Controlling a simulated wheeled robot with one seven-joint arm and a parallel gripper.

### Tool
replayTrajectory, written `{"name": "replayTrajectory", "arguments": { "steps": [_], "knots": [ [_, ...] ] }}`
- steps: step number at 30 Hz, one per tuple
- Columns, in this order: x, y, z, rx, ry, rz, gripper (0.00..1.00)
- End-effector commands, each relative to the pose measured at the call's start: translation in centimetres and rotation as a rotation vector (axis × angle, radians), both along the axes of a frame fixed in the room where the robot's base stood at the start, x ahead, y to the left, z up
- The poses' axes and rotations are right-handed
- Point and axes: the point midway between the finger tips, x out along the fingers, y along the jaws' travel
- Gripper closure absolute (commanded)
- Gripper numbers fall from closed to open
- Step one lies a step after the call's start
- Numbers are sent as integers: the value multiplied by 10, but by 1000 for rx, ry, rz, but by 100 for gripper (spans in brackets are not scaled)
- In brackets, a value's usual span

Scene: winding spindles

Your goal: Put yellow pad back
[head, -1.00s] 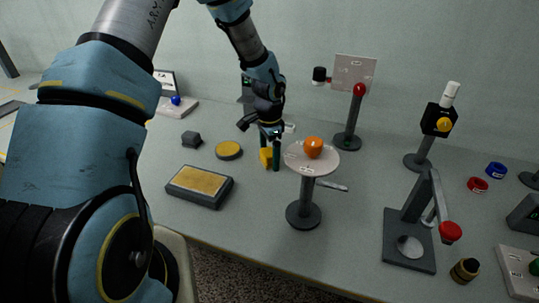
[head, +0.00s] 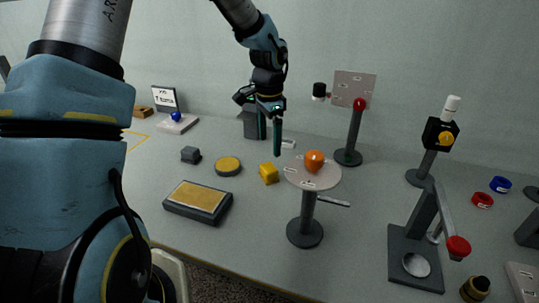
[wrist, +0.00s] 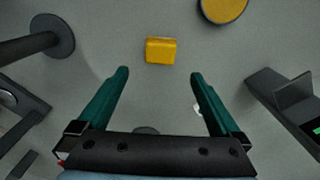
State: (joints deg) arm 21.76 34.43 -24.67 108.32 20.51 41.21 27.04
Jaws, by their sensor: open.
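A small yellow block (head: 269,173) lies on the grey table, left of the round-topped stand. It also shows in the wrist view (wrist: 161,51), ahead of the fingertips and between their lines. A flat round yellow-topped disc (head: 228,166) lies to its left. A dark rectangular base with a yellow top (head: 198,200) lies nearer the front edge. I cannot tell which of these is the yellow pad. My gripper (head: 269,140) is open and empty, with its green fingers pointing down above the table. It shows in the wrist view (wrist: 160,76) with nothing between its fingers.
The stand's round plate (head: 312,174) carries an orange object (head: 314,160) close to the block's right. A red-knobbed post (head: 350,140) stands behind, and a lever device (head: 416,250) stands at right.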

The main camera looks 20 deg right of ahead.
Motion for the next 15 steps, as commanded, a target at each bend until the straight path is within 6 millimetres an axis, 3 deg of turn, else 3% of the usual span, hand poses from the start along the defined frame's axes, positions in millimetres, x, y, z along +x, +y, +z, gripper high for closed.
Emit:
{"name": "replayTrajectory", "arguments": {
  "steps": [8,10,13,15],
  "knots": [
    [0,2,10,1,1,6,0],
    [1,14,12,4,-2,43,0],
    [3,57,20,10,-18,194,0],
    [0,102,28,10,-32,369,0]
  ]
}}
